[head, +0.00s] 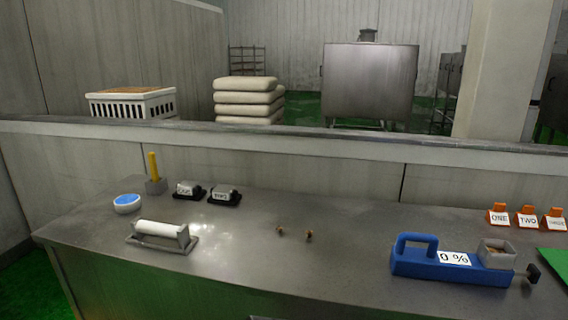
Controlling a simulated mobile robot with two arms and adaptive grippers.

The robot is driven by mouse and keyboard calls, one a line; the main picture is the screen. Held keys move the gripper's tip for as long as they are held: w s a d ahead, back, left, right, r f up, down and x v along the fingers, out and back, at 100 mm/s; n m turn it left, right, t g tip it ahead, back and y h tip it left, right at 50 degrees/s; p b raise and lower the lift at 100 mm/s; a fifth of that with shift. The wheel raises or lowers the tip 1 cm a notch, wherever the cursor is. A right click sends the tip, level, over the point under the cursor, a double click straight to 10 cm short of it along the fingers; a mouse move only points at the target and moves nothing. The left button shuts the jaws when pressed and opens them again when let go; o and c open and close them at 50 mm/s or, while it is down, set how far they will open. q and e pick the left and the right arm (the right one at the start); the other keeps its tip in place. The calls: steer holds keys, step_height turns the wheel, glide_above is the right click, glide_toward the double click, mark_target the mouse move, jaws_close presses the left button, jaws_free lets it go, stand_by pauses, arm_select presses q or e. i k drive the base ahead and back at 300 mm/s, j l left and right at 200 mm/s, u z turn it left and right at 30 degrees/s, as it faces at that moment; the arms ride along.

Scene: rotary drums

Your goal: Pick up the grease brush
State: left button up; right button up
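A yellow upright handle (153,166), which looks like the grease brush, stands in a small grey holder (157,187) at the back left of the metal table. Its lower end is hidden in the holder. A round white tin with a blue top (127,203) sits just in front of it and to the left. Neither of my grippers is in the head view, and nothing touches the brush.
Two black labelled blocks (189,190) sit right of the holder. A white roller on a metal frame (162,234) lies in front. Two small brown pieces (309,235) lie mid-table. A blue device marked 0 % (453,267) and orange number tags (527,217) stand at right.

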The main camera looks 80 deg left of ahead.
mark_target(151, 157)
steer(key=u, duration=3.65)
steer(key=i+j, duration=0.15)
steer(key=j, duration=0.15)
steer(key=i+j, duration=0.15)
steer(key=j, duration=0.2)
steer(key=i+j+z, duration=0.1)
steer(key=i+j, duration=0.1)
steer(key=j, duration=0.1)
